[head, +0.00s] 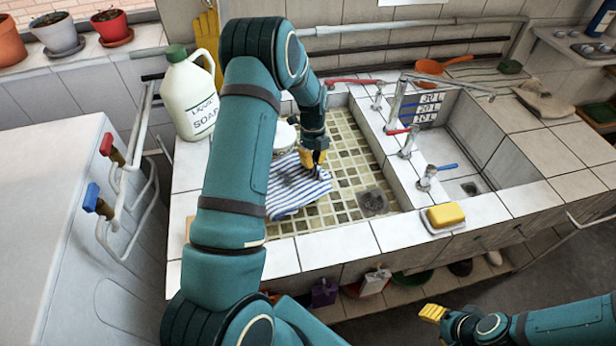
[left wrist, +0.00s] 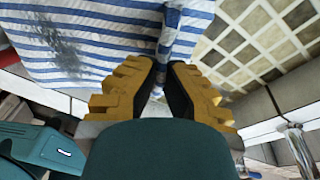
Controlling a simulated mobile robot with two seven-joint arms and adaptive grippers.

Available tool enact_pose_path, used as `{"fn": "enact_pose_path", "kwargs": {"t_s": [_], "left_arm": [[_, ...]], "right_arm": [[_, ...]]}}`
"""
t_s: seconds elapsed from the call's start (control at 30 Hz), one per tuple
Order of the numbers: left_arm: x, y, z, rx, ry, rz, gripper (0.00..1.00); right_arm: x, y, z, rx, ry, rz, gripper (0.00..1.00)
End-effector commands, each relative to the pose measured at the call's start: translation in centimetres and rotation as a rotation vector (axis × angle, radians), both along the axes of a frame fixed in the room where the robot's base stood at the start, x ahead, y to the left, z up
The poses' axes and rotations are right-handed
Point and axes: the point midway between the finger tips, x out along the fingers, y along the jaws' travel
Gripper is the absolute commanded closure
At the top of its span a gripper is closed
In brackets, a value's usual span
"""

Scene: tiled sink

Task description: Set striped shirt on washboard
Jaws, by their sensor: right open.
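The blue-and-white striped shirt (head: 298,190), with a dark smudge on it, hangs or lies over the left basin. It fills the upper part of the left wrist view (left wrist: 85,45). My left gripper (head: 313,158) is at the shirt's upper right, its yellow fingers (left wrist: 162,72) closed on a fold of it. My right gripper (head: 435,313) is empty and open at the lower right, away from the sink. I cannot make out the washboard; a small tan edge (head: 190,228) shows left of my left arm, but I cannot tell what it belongs to.
A soap jug (head: 190,100) stands at the back left of the sink. A white tub (head: 284,138) is behind the shirt. Taps (head: 405,140) stand between the basins. The tiled basin floor (head: 350,165) right of the shirt is clear.

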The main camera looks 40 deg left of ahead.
Motion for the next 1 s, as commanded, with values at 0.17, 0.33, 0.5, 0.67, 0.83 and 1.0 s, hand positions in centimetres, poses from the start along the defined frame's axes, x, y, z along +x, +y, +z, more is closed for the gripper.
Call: {"fn": "enact_pose_path", "kwargs": {"t_s": [0.17,0.33,0.5,0.67,0.83,1.0], "left_arm": [[0.0,0.0,-1.5,0.000,0.000,0.004,1.00],[0.0,0.0,-3.3,0.000,0.002,0.003,1.00],[0.0,0.0,-5.1,0.001,0.000,0.004,1.00],[0.0,0.0,-5.1,0.001,-0.002,0.004,1.00],[0.0,0.0,-5.4,0.000,-0.001,0.004,1.00],[0.0,0.0,-5.4,0.000,0.000,0.004,0.66]], "right_arm": [[-0.1,0.0,-0.1,0.000,0.002,0.002,0.53],[-0.1,0.0,-0.3,0.000,0.002,0.002,0.53],[-0.2,0.0,-0.5,0.001,0.004,0.004,0.53],[-0.2,0.0,-0.5,0.001,0.004,0.004,0.53],[-0.2,0.1,-0.8,0.002,0.006,0.004,0.53],[-0.3,0.1,-0.8,0.002,0.007,0.005,0.53]]}}
